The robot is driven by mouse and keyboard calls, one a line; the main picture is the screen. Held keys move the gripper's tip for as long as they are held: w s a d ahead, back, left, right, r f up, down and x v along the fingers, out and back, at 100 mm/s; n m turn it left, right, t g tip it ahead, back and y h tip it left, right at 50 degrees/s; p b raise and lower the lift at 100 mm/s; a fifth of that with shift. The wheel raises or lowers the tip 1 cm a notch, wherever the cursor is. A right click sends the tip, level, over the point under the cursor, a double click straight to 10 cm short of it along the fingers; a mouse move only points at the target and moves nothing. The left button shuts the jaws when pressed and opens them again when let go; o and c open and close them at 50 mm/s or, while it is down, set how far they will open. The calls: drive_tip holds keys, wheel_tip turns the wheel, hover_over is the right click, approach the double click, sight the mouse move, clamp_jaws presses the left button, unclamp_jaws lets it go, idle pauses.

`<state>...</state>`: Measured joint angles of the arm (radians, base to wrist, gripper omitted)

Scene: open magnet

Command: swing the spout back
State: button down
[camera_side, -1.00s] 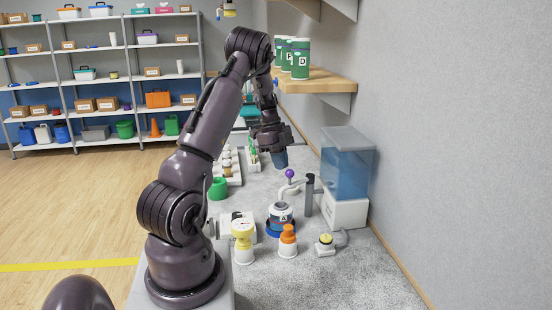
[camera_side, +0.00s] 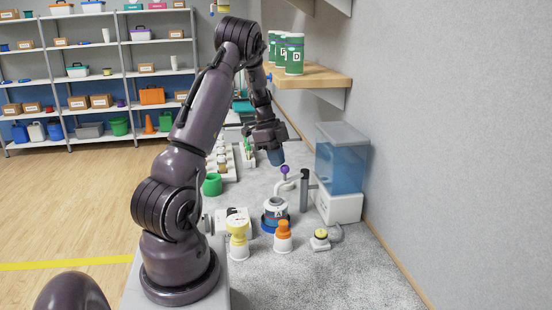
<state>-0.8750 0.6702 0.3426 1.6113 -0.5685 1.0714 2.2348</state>
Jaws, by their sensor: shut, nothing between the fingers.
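The spout (camera_side: 282,185) is a pale bent pipe beside a dark upright post (camera_side: 304,190), with a purple ball knob (camera_side: 285,169) standing up from it. Its outer end is close above or just behind the open mouth of a jar marked A (camera_side: 276,213); I cannot tell which. The jar stands on a blue ring base. My gripper (camera_side: 276,159) is shut and empty, with its bluish tip pointing down just left of and slightly above the knob. I cannot tell whether it touches the knob.
A water tank (camera_side: 341,165) on a white base stands right of the post, near the wall. Yellow (camera_side: 238,233) and orange-topped (camera_side: 283,233) containers and a yellow button (camera_side: 320,236) stand in front. A shelf (camera_side: 315,76) with green canisters overhangs behind.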

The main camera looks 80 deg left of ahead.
drive_tip(key=shift+d, duration=0.15)
drive_tip(key=w+d+n+t+y, duration=0.1)
drive_tip(key=w+d+n+y, duration=0.1)
drive_tip(key=w+d+n, duration=0.4)
drive_tip(key=shift+w+d+n, duration=0.15)
drive_tip(key=shift+w+n, duration=0.1)
drive_tip(key=shift+n, duration=0.85)
drive_tip(key=shift+f, duration=0.1)
drive_tip(key=s+d+r, duration=0.1)
drive_tip(key=s+r, duration=0.5)
drive_tip(key=r, duration=0.4)
drive_tip(key=shift+s+d+r, duration=0.15)
drive_tip(key=shift+s+r, duration=0.1)
drive_tip(key=shift+s, duration=0.1)
